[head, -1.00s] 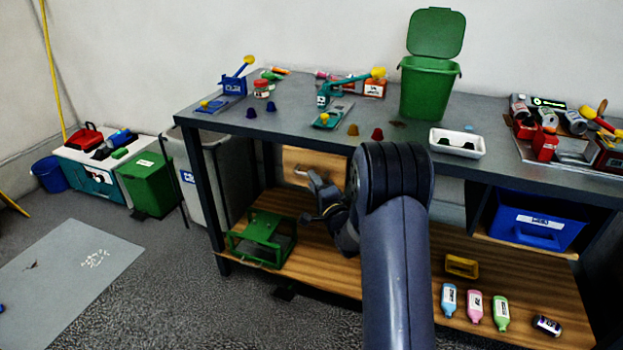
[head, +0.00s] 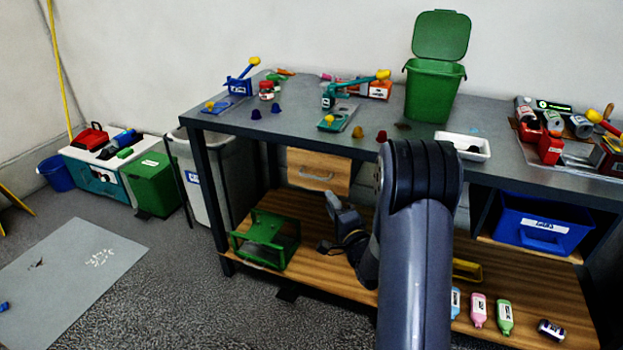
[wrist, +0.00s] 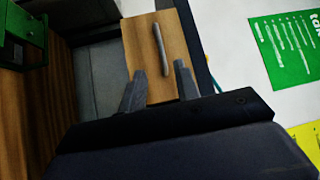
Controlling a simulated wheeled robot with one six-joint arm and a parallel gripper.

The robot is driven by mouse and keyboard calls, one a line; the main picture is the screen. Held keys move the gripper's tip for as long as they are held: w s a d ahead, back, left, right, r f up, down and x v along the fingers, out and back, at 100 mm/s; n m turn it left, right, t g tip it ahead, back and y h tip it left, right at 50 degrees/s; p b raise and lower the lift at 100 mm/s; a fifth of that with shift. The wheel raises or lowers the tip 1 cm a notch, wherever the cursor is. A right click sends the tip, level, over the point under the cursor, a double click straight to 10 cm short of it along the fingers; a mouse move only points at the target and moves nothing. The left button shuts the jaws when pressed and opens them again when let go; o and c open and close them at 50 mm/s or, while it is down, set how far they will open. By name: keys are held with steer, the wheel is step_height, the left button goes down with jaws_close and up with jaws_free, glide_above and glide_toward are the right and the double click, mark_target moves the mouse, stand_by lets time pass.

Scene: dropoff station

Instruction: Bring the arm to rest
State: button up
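My gripper (head: 333,226) is in front of the workbench, between the tabletop and the wooden lower shelf, left of my upper arm. In the wrist view my gripper (wrist: 158,88) shows two fingers spread apart with nothing between them. A wooden drawer (head: 318,171) with a metal handle is behind and above it. The drawer also shows beyond the fingertips in the wrist view (wrist: 178,50). My arm hides part of the bench front and the lower shelf.
The workbench (head: 300,130) carries small tools, coloured cups, a green bin (head: 432,92) and a white tray (head: 470,156). A green frame (head: 265,238) and several bottles are on the lower shelf (head: 335,278). A blue crate (head: 545,222) is at right. Floor at left is mostly open.

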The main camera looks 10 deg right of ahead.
mark_target(306, 176)
steer(key=shift+w+a+r, duration=0.25)
steer(key=shift+w+a, duration=0.3)
steer(key=shift+w, duration=0.8)
steer(key=shift+w+a+r, duration=0.2)
steer(key=shift+w+a, duration=0.4)
steer(key=shift+w, duration=0.75)
steer(key=shift+w+a+r, duration=0.25)
steer(key=shift+w+a, duration=0.3)
steer(key=shift+w, duration=0.8)
